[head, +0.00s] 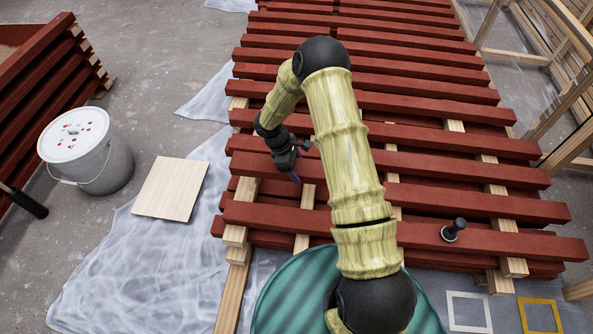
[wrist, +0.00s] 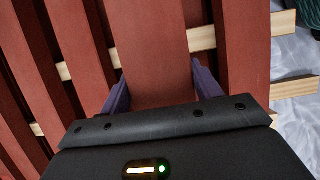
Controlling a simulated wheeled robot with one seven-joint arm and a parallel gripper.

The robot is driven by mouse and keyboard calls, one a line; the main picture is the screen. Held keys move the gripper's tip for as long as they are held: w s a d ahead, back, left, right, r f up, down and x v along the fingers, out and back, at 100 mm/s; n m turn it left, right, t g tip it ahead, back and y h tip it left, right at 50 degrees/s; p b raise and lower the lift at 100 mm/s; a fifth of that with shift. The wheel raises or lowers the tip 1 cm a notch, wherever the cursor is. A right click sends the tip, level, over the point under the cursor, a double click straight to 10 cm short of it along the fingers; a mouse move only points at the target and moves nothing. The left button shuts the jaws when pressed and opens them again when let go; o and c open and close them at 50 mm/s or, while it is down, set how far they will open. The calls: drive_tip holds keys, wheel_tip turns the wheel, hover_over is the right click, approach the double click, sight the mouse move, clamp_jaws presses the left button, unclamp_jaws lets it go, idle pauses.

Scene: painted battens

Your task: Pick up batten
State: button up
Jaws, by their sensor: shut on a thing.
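Dark red painted battens lie in spaced rows on pale wooden crosspieces in the head view. My gripper (head: 295,178) reaches down at the left part of one batten (head: 460,170) in the nearer half of the stack. In the wrist view my gripper (wrist: 162,92) has its two purple fingers on either side of a wide red batten (wrist: 157,45), shut on it. The batten runs away from the gripper between its neighbours. The fingertips are partly hidden in the head view, and I cannot tell whether the batten is raised off its supports.
A black-knobbed object (head: 453,229) sits on a near batten. More red battens (head: 50,90) are stacked at the far left. A wooden frame (head: 560,130) stands at the right.

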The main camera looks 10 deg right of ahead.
drive_tip(key=shift+r, duration=1.05)
drive_tip(key=shift+r+p, duration=0.45)
drive_tip(key=shift+p, duration=0.25)
drive_tip(key=s+r+m+g+y+p, duration=0.1)
drive_tip(key=r+m+p, duration=0.5)
drive_tip(key=r+p, duration=2.3)
drive_tip(key=s+r+m+g+y+p, duration=0.1)
drive_tip(key=r+m+p, duration=0.6)
drive_tip(key=r+p, duration=2.3)
drive_tip(key=shift+s+r+m+g+y+p, duration=0.3)
drive_tip(key=shift+s+y+p, duration=0.6)
drive_tip(key=shift+y+p, duration=0.2)
